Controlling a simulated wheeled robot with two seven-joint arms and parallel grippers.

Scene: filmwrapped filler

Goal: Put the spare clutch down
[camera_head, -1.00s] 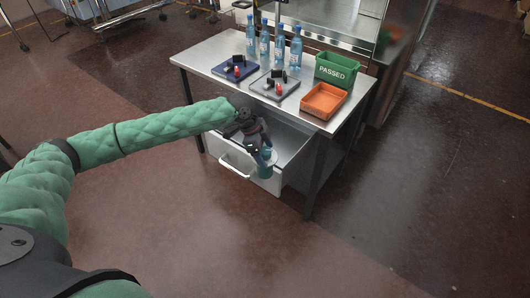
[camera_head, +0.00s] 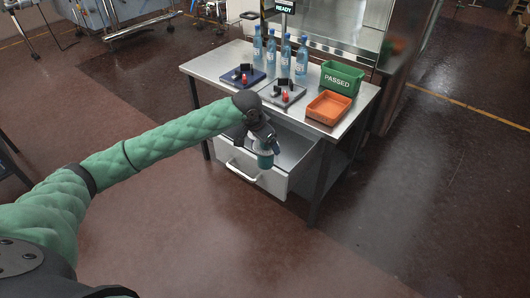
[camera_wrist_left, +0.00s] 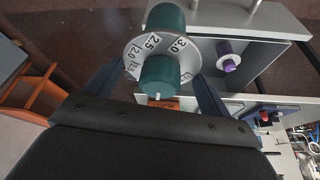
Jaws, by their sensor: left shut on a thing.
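The spare clutch shows in the left wrist view as a teal cylinder (camera_wrist_left: 158,76) with a grey dial marked 2.0, 2.5 and 3.0. My left gripper (camera_wrist_left: 160,88) is shut on it, one dark finger on each side. In the head view the clutch (camera_head: 265,161) hangs from my left gripper (camera_head: 264,148) over the open drawer (camera_head: 243,171), near its front. I cannot tell whether it touches the drawer. My right gripper is in neither view.
A steel table (camera_head: 222,62) stands above the drawer. It bears several blue bottles (camera_head: 301,56), a blue tray (camera_head: 238,78), a grey tray (camera_head: 282,95), an orange bin (camera_head: 328,107) and a green PASSED bin (camera_head: 341,78). A purple-ended part (camera_wrist_left: 229,62) shows beside the clutch.

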